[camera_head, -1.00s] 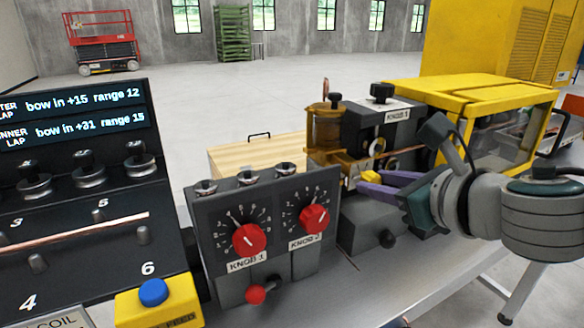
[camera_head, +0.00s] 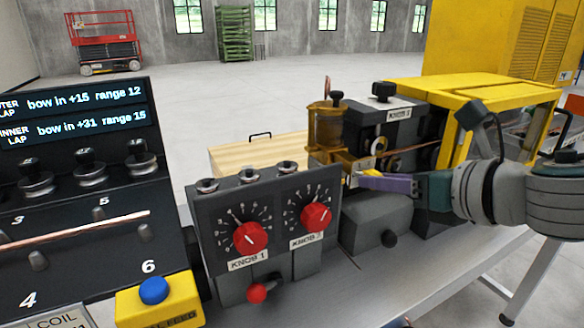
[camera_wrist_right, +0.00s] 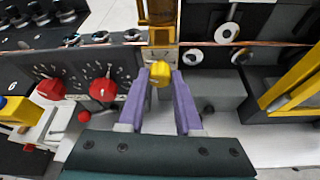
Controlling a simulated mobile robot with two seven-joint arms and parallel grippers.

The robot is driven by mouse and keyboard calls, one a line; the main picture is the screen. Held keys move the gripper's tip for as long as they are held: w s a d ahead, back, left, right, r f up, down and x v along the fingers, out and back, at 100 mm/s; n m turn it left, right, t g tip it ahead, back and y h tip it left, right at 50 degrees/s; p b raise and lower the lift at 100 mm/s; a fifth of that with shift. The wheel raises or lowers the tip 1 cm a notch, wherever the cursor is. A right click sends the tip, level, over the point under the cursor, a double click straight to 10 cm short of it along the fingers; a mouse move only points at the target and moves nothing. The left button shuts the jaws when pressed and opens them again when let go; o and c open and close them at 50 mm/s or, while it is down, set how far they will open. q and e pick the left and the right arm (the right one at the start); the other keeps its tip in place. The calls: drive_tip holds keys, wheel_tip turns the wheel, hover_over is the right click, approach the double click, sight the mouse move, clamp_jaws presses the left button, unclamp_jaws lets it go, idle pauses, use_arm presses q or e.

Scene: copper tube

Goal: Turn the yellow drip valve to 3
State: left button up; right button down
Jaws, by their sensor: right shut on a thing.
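The yellow drip valve (camera_head: 371,173) sits below the amber oil cup (camera_head: 326,127) on the straightener block. In the right wrist view the yellow valve knob (camera_wrist_right: 160,73) lies between the tips of my right gripper (camera_wrist_right: 160,84). In the head view the purple fingers of my right gripper (camera_head: 372,180) reach in from the right and overlap the knob. The gripper is shut on it. A small pale plate with marks (camera_wrist_right: 160,55) shows behind the knob, but I cannot read its setting. My left gripper is not in view.
A panel with two red knobs, KNOB 1 (camera_head: 250,238) and KNOB 2 (camera_head: 316,215), stands left of the valve. A copper tube (camera_head: 418,149) runs by the rollers behind it. A yellow-framed enclosure (camera_head: 465,93) is at the right. A red-tipped lever (camera_head: 257,293) juts out in front.

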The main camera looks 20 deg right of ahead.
drive_tip(key=m+t+b, duration=0.3)
drive_tip(key=m+b, duration=0.1)
drive_tip(key=m, duration=0.6)
drive_tip(key=f+m+t+y+b, duration=0.1)
drive_tip(key=m+b, duration=0.3)
drive_tip(key=m, duration=0.6)
drive_tip(key=m+t+y+b, duration=0.1)
drive_tip(key=m+t+b, duration=0.3)
drive_tip(key=m, duration=0.6)
drive_tip(key=shift+f+t+b, duration=0.3)
drive_tip(key=shift+f, duration=0.1)
drive_tip(key=shift+m, duration=0.3)
drive_tip(key=c, duration=0.6)
unclamp_jaws()
